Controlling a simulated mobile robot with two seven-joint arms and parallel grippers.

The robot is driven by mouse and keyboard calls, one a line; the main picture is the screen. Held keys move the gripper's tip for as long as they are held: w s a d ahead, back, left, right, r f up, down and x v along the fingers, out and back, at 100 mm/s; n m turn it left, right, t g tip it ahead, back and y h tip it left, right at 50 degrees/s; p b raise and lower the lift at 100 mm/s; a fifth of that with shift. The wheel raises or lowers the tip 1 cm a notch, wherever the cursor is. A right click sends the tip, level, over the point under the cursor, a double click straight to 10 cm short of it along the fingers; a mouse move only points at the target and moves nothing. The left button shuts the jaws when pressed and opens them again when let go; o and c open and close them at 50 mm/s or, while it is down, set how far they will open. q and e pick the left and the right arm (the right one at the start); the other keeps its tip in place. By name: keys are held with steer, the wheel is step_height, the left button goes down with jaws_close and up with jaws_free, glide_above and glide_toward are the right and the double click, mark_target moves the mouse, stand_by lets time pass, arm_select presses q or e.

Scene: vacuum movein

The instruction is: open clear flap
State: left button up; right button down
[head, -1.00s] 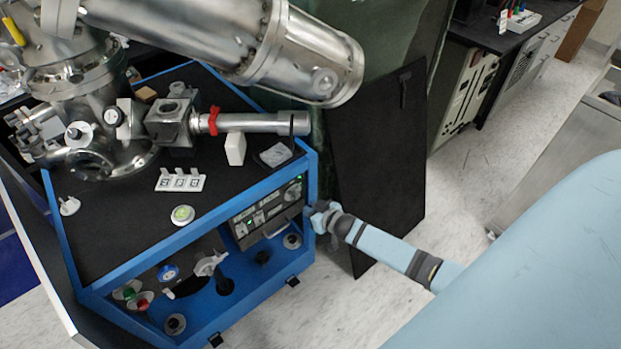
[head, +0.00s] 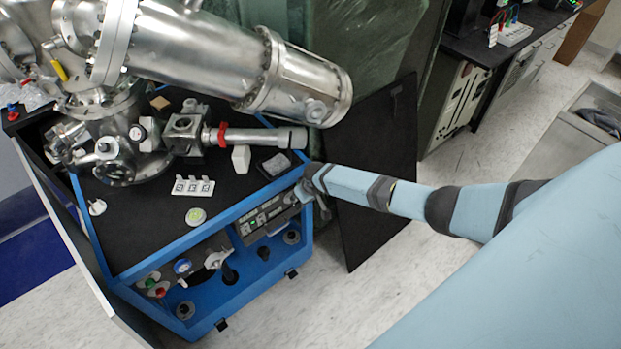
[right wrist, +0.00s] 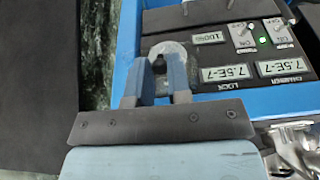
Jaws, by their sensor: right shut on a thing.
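The instrument panel (head: 266,214), with switches and lit readouts, is set in the front of the blue-framed cart (head: 150,262). It shows close up in the right wrist view (right wrist: 245,72). My right gripper (head: 311,187) is at the panel's right end in the head view. In the right wrist view its two fingers (right wrist: 160,78) close around a grey rounded tab (right wrist: 165,50) beside the readouts. I cannot make out the clear flap's outline or how far it is open. My left gripper is not in view.
Metal vacuum tubes (head: 297,80) overhang the cart top. A black board (head: 375,175) leans behind my right arm. Knobs and fittings (head: 185,268) sit in the cart's lower front bay. The pale floor (head: 300,325) in front is clear.

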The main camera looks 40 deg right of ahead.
steer(key=shift+w+r+g, duration=0.45)
steer(key=shift+r+g, duration=0.15)
steer(key=shift+g, duration=0.25)
steer(key=shift+w+r+g, duration=0.4)
steer(key=shift+r+g, duration=0.15)
steer(key=shift+g, duration=0.3)
steer(key=c, duration=1.1)
jaws_free()
steer(key=shift+o, duration=0.2)
step_height(320, 180, up, 8)
steer(key=shift+w+f, duration=0.2)
steer(key=shift+f, duration=0.05)
